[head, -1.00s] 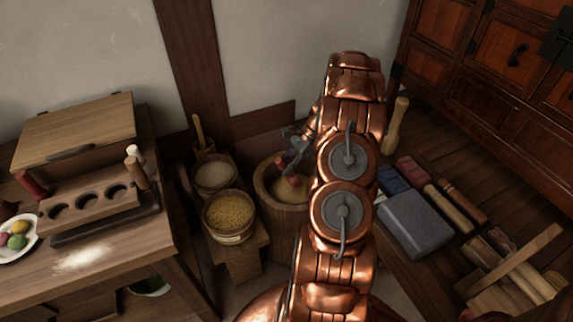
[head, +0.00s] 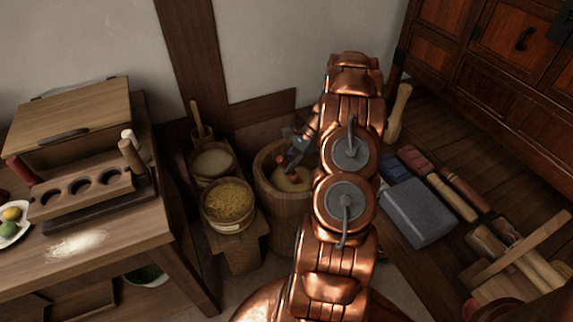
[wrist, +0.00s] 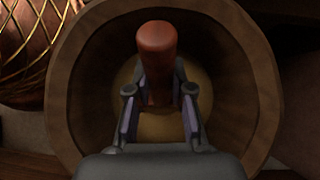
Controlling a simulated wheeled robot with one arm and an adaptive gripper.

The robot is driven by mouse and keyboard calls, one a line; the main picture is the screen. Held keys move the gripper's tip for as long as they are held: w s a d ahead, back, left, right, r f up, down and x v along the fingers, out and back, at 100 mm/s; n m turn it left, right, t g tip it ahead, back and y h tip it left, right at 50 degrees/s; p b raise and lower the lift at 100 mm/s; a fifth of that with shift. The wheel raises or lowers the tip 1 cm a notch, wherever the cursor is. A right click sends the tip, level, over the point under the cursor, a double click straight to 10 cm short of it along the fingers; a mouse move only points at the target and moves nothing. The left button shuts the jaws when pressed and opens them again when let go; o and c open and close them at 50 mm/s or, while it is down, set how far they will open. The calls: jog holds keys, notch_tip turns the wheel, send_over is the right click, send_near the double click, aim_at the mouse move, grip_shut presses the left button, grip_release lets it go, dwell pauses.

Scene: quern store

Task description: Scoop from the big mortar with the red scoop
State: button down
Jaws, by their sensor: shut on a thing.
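The big mortar (head: 283,210) is a round wooden tub on the floor in the middle of the head view. Pale yellow contents lie at its bottom; its rim (wrist: 65,95) surrounds the wrist view. My gripper (head: 292,154) is over and inside the mortar's opening. In the wrist view my gripper (wrist: 160,88) is shut on the upright red scoop (wrist: 157,48), with one finger on each side of its handle. A small red part of the scoop (head: 281,158) shows in the head view. The scoop's lower end is hidden.
Tubs of yellow grain (head: 228,203) and pale grain (head: 213,161) stand on a low bench left of the mortar. A wooden table (head: 110,235) is further left. A grey stone block (head: 418,212) and several tools lie right of my arm.

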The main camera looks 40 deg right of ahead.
aim_at(281, 158)
jog(key=shift+s+d+b, duration=0.2)
jog(key=shift+d, duration=0.55)
jog(key=shift+s+d+b, duration=0.15)
jog(key=shift+d+b, duration=0.05)
jog(key=shift+d, duration=0.5)
jog(key=shift+w+a+f+g+h+b, duration=0.15)
jog(key=shift+a+f+g+h+b, duration=0.1)
jog(key=shift+a+f+h+b, duration=0.6)
jog(key=shift+w+a+f+g+h+b, duration=0.2)
jog(key=shift+a+f+h+b, duration=0.35)
jog(key=shift+h+b, duration=0.5)
jog(key=shift+w+a+r+h+p, duration=0.1)
jog(key=shift+a+r+h+p, duration=0.2)
jog(key=shift+r+p, duration=0.35)
jog(key=shift+w+a+r+g+h+p, duration=0.1)
jog(key=shift+a+r+g+h+p, duration=0.45)
jog(key=shift+r+h, duration=0.75)
jog(key=shift+w+a+r+g+h+p, duration=0.1)
jog(key=shift+a+r+g+h+p, duration=0.1)
jog(key=shift+r+h+p, duration=0.85)
jog(key=shift+w+a+r+g+h+p, duration=0.1)
jog(key=shift+a+r+g+h+p, duration=0.3)
jog(key=shift+r+h, duration=1.15)
